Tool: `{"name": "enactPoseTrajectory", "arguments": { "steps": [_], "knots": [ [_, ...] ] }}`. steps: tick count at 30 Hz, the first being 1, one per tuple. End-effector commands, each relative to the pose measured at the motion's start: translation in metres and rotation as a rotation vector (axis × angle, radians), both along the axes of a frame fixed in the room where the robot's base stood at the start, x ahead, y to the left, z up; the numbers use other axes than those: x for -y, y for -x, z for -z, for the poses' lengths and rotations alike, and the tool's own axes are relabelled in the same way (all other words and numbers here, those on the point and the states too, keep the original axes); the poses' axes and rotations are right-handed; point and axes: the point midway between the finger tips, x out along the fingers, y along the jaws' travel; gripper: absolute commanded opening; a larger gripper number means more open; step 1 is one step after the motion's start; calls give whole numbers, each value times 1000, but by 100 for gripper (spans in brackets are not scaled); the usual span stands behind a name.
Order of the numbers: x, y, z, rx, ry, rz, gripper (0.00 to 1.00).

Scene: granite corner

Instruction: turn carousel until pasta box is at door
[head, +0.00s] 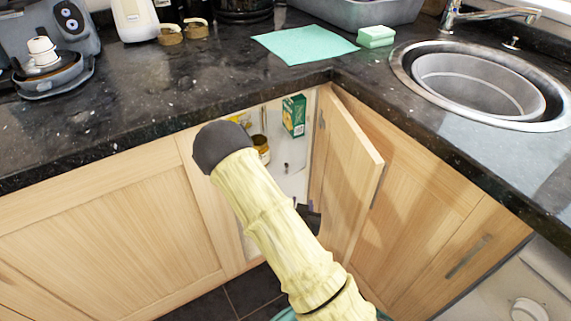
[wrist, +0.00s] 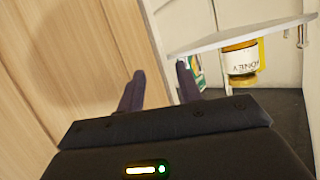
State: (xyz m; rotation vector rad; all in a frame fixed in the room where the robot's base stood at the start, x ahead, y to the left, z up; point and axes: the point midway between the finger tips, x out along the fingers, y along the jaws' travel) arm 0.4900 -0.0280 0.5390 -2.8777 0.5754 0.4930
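A green box (head: 293,115) stands on the white carousel shelf (head: 292,183) inside the corner cabinet, at the back right; its label is too small to read. A honey jar (head: 262,148) stands to its left, partly behind my arm. The wrist view appears upside down: the honey jar (wrist: 240,62) hangs below the shelf (wrist: 235,36), and part of the green box (wrist: 197,72) shows behind a finger. My gripper (wrist: 160,80) is open and empty, its fingers apart near the wooden door. In the head view my arm hides most of it.
The hinged cabinet door (head: 347,170) stands open to the right of the opening. The granite counter (head: 190,85) overhangs the cabinet, with a sink (head: 480,85) at right, a teal cloth (head: 305,43) and a sponge (head: 376,37). Dark floor tiles show below.

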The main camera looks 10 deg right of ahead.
Motion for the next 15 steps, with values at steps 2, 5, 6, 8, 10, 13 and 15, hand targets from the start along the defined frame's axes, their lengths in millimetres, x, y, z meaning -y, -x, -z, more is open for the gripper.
{"name": "enactPoseTrajectory", "arguments": {
  "steps": [2,5,6,8,10,13,15],
  "knots": [
    [-4,2,1,81,61,-53,35],
    [-13,5,-5,188,123,-132,35],
    [-18,6,-7,224,143,-165,35],
    [-23,9,-10,265,165,-207,35],
    [-29,11,-13,300,180,-244,35],
    [-32,12,-15,322,190,-266,35],
    [-32,12,-15,325,190,-267,35]
  ]
}}
